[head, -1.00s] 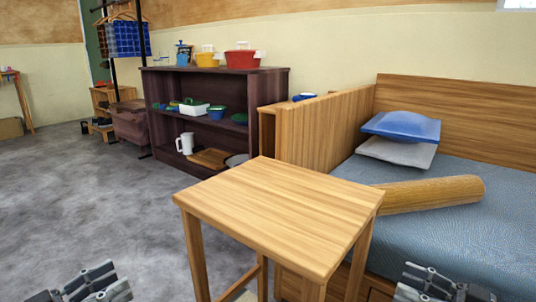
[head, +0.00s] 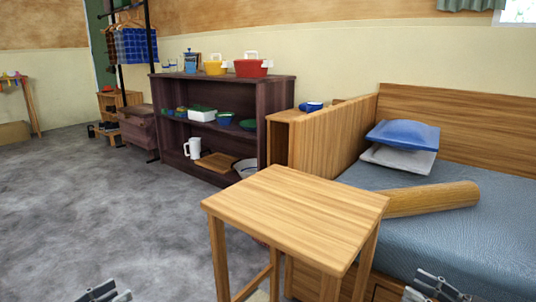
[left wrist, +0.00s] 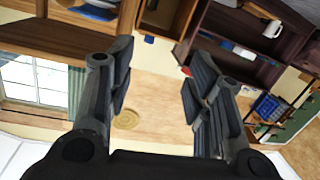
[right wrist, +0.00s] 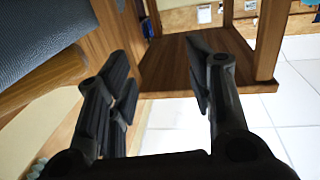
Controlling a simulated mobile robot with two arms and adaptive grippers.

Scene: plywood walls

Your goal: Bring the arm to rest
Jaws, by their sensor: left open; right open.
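My left gripper (head: 104,293) shows at the bottom left edge of the head view, low over the grey floor. In the left wrist view my left gripper (left wrist: 157,85) has its fingers apart with nothing between them. My right gripper (head: 436,287) shows at the bottom right of the head view, in front of the bed's near side. In the right wrist view my right gripper (right wrist: 165,90) has its fingers apart and is empty. Most of both arms is out of the head view.
A small wooden table (head: 300,213) stands bare between the grippers. A bed (head: 455,238) with pillows and a tan bolster (head: 430,199) is at the right. A dark shelf (head: 225,140) with pots and dishes stands behind. Grey floor (head: 90,210) is clear at the left.

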